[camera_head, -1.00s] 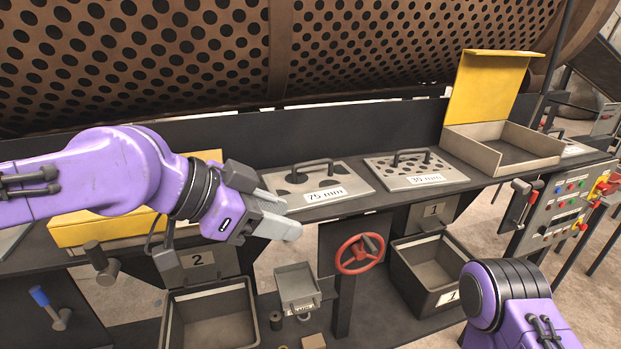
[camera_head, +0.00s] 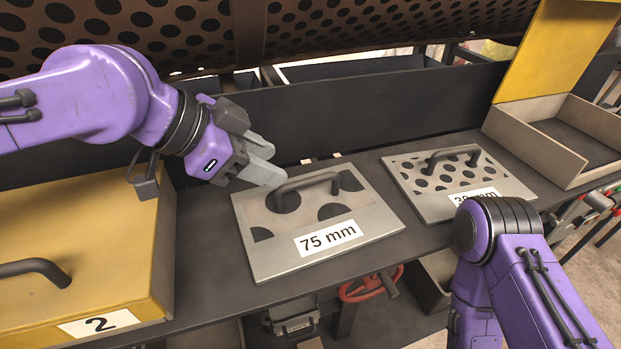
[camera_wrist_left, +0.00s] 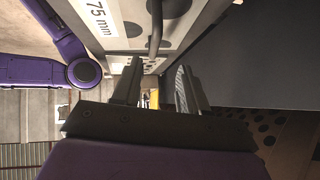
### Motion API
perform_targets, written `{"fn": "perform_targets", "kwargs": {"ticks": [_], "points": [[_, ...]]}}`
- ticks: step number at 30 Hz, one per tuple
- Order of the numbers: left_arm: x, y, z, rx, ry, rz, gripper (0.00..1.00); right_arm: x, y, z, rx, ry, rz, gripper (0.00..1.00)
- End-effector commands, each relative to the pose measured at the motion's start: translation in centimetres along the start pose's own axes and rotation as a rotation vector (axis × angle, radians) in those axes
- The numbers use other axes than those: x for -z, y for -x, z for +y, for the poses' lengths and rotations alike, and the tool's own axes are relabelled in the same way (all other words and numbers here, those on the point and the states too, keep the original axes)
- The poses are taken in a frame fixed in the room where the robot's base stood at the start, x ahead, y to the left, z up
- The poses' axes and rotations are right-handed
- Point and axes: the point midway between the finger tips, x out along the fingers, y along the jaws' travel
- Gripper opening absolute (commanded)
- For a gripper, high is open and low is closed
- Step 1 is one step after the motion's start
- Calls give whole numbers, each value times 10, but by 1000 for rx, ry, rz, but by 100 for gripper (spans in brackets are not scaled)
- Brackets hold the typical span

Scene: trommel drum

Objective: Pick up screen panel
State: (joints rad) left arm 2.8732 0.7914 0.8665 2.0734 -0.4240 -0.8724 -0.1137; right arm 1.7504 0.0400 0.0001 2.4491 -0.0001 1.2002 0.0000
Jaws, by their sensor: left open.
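Two grey screen panels with dark holes and black bar handles lie on the dark shelf. The one labelled 75 mm (camera_head: 362,228) has large holes and also shows in the left wrist view (camera_wrist_left: 118,28). The other panel (camera_head: 430,205), to its right, has smaller holes; its label is partly hidden by my right arm. My left gripper (camera_head: 268,163) is open and empty, just behind and left of the 75 mm panel's handle (camera_head: 305,182). In the left wrist view the handle (camera_wrist_left: 155,30) lies beyond the open fingers (camera_wrist_left: 158,88). My right gripper is out of frame.
A yellow box marked 2 (camera_head: 100,250) with a black handle stands at the left. An open tray (camera_head: 545,140) with a raised yellow lid is at the right. A dark wall (camera_head: 380,105) and the perforated drum (camera_head: 330,25) rise behind the shelf.

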Motion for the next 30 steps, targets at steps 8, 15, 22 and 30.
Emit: {"fn": "perform_targets", "kwargs": {"ticks": [8, 15, 22, 30], "points": [[-1, -34, 4, 7, 3, -3, 43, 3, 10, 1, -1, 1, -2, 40], [1, -71, -3, 0, 5, -6, 43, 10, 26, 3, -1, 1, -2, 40], [-1, -103, -4, 3, 4, -2, 43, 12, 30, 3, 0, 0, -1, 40], [-1, -104, -3, 3, 2, 0, 17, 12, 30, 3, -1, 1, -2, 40]]}}
